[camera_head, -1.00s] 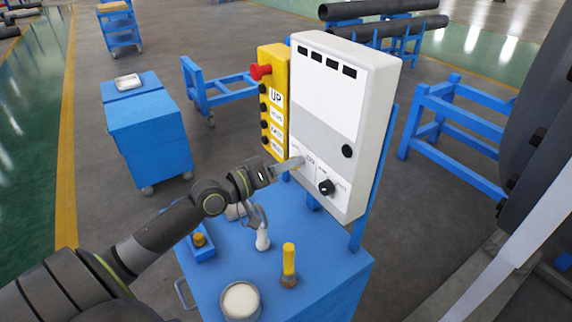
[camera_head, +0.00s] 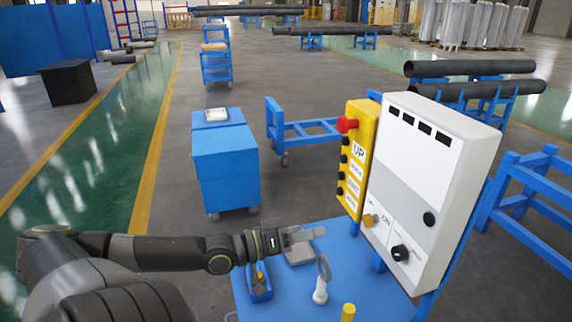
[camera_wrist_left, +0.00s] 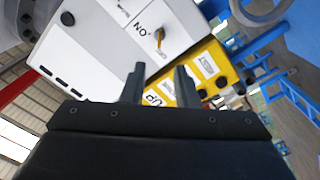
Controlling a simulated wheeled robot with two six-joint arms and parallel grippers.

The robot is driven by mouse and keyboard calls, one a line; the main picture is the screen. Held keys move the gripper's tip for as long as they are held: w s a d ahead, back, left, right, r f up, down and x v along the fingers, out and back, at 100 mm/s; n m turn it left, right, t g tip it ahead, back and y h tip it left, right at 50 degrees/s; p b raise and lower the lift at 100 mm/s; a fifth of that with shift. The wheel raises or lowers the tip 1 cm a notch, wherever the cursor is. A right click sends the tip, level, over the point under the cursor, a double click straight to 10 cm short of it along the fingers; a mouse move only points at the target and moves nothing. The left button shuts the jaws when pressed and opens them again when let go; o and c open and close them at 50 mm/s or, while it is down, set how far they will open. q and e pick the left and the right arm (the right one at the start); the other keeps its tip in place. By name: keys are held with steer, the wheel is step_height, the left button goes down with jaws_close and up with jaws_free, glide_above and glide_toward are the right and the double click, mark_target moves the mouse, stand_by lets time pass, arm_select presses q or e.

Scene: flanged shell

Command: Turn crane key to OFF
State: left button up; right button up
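The crane key (camera_head: 370,220) is a small yellow key on the lower left of the white control box (camera_head: 432,165). The word ON is beside it. In the left wrist view, the key (camera_wrist_left: 160,38) stands out from the panel, its long side running toward a small label too blurred to read surely. My left gripper (camera_head: 312,234) is to the left of the box, clear of the key. In the left wrist view its two fingers (camera_wrist_left: 159,84) are apart with nothing between them. My right gripper is not in view.
A yellow pendant (camera_head: 357,160) with a red button is attached at the box's left side. A black knob (camera_head: 400,253) is right of the key. Below, the blue cart top (camera_head: 290,292) holds several small items. A blue cabinet (camera_head: 226,170) stands farther back.

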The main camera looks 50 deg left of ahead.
arm_select(q)
steer(key=shift+p+v, duration=0.45)
steer(key=shift+v, duration=2.15)
